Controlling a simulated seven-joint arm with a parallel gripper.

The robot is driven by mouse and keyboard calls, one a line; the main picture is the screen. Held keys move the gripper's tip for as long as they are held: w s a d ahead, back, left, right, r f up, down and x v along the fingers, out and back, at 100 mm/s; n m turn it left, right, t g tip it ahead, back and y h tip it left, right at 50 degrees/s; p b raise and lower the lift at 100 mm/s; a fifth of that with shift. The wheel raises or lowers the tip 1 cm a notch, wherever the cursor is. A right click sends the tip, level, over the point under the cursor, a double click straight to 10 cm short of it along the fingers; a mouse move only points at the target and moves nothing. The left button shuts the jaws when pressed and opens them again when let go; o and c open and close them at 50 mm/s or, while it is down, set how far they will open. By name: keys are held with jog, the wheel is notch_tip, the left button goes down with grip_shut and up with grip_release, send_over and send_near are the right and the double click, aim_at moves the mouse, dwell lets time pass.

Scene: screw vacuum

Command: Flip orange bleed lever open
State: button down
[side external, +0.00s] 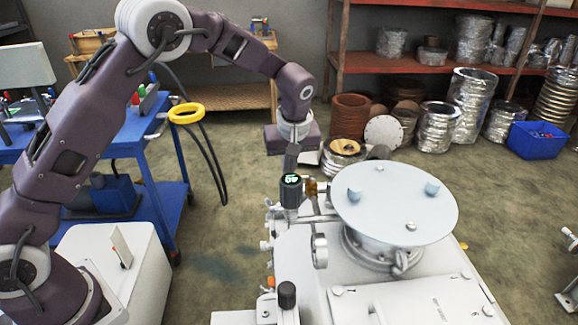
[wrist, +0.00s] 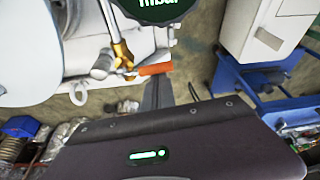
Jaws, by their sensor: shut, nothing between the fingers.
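The orange bleed lever (wrist: 155,69) shows in the wrist view as a short bar pointing sideways from a brass valve fitting (wrist: 122,52). My gripper (wrist: 157,84) is shut and empty, with its fingertips close beside the lever's outer end. I cannot tell whether they touch it. In the side view my gripper (side external: 291,160) points down behind the black gauge, which hides its tips. The brass fitting (side external: 311,187) shows just right of the gauge, but the lever is not clear there.
The black round gauge (side external: 291,190) with a green display stands close to my fingers; it also shows in the wrist view (wrist: 152,8). A pale round plate (side external: 395,205) on the white machine is to the right. A blue cart (side external: 150,180) is at the left.

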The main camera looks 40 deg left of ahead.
jog(key=shift+s+d+n+g, duration=0.25)
jog(key=shift+d+n+g, duration=0.7)
jog(key=shift+n, duration=1.4)
jog(key=shift+s+d+n+g, duration=0.4)
jog(key=shift+d+n, duration=1)
jog(key=shift+n, duration=0.9)
jog(key=shift+s+d+n+g, duration=0.15)
jog(key=shift+d+n+g, duration=0.8)
jog(key=shift+n, duration=1.4)
jog(key=shift+w+d+t, duration=0.15)
jog(key=shift+d+t, duration=0.15)
jog(key=shift+d, duration=0.25)
jog(key=s+a, duration=0.3)
jog(key=v, duration=0.9)
jog(key=shift+w+a, duration=0.2)
jog(key=shift+w, duration=0.2)
jog(key=shift+r, duration=0.1)
